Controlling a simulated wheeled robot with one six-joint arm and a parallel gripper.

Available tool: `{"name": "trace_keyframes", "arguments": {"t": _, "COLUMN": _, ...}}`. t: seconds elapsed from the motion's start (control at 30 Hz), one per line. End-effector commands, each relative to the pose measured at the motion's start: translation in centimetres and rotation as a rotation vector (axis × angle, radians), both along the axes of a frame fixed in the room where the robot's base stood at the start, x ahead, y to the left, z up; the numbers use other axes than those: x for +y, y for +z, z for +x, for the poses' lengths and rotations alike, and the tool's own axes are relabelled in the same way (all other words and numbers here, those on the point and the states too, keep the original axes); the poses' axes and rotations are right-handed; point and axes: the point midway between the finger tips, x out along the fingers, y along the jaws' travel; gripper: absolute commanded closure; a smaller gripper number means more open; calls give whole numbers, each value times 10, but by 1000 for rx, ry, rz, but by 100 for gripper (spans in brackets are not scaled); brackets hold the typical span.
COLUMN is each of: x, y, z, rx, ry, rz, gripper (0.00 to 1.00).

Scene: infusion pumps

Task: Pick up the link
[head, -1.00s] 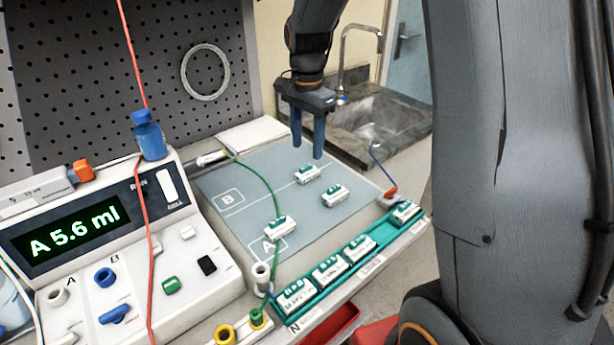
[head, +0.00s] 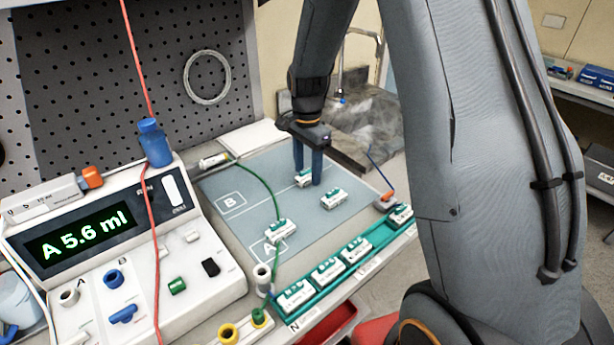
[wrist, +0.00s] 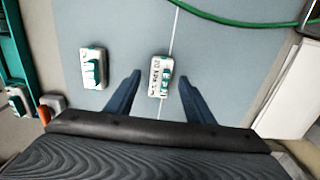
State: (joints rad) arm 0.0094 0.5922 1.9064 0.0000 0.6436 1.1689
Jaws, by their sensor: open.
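My gripper (head: 308,168) is open, with its blue fingers pointing down over the grey mat (head: 235,180). A white link with a green top (head: 303,180) sits on the mat at the fingers, partly hidden by them in the head view. In the wrist view this link (wrist: 159,76) lies just ahead of and between the open fingertips (wrist: 160,82). A second link (head: 333,198) lies close by on the mat; it also shows in the wrist view (wrist: 94,69). A third link (head: 281,231) lies near the box marked A, with a green cable beside it.
A green rail (head: 322,288) along the front edge holds several similar links. The pump console (head: 110,240) reading "A 5.6 ml" stands at left. A green cable (head: 265,186) crosses the mat. A red-orange connector (head: 387,197) stands at the mat's right edge. A sink (head: 360,120) is behind.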

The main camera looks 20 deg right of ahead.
Motion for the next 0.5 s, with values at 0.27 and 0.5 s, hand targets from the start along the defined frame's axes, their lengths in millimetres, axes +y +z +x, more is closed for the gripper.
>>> {"name": "trace_keyframes", "arguments": {"t": 0.27, "x": 0, "y": 0, "z": 0, "rx": 0, "ry": 0, "rz": 0, "gripper": 77}}
{"name": "trace_keyframes", "arguments": {"t": 0.5, "x": 0, "y": 0, "z": 0, "rx": -1, "ry": 0, "rz": 0, "gripper": 96}}
